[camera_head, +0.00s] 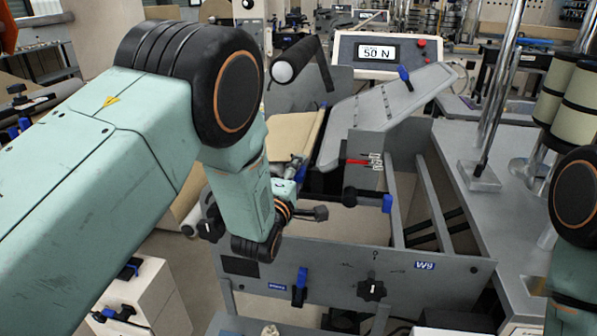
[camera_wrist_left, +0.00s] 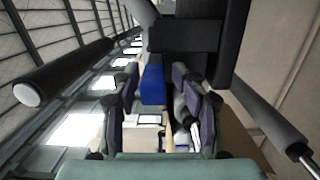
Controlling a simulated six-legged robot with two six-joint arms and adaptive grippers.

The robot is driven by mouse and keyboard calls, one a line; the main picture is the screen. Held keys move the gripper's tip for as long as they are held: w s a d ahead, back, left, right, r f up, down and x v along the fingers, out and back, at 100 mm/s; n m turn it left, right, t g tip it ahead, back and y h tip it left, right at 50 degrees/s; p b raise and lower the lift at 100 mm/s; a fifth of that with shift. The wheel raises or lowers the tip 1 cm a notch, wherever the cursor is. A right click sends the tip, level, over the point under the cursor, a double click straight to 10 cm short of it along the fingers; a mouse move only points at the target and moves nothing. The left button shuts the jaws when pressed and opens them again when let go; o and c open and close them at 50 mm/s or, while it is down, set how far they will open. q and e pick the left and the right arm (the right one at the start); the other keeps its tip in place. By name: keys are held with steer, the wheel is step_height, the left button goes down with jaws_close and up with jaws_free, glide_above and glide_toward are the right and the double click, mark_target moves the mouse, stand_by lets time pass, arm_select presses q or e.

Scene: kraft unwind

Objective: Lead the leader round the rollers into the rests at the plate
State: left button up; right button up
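My left gripper (camera_head: 290,185) is small and partly hidden by its wrist in the head view, beside the kraft web (camera_head: 295,135). In the left wrist view, my left gripper's fingers (camera_wrist_left: 160,105) stand apart. A blue block (camera_wrist_left: 152,86) shows between their outlines, below a black part (camera_wrist_left: 190,35); I cannot tell whether the fingers touch it. The grey plate (camera_head: 390,108) slopes up to the right behind the machine frame. A dark roller with a white end (camera_head: 300,66) is beyond my arm. The leader's edge and the rests are not clear. My right gripper is out of view.
A console reading 50 N (camera_head: 377,52) stands behind the plate. The grey front panel (camera_head: 430,285) carries a black knob (camera_head: 372,288) and a blue lever (camera_head: 300,287). Upright steel posts (camera_head: 497,90) and cream rolls (camera_head: 575,100) stand at the right.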

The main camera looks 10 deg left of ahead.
arm_select(q)
steer(key=shift+s+r, duration=0.25)
steer(key=shift+a, duration=0.1)
steer(key=shift+f, duration=0.15)
steer(key=shift+s+f, duration=0.1)
steer(key=s, duration=0.7)
steer(key=shift+s+a, duration=0.25)
steer(key=shift+a, duration=0.1)
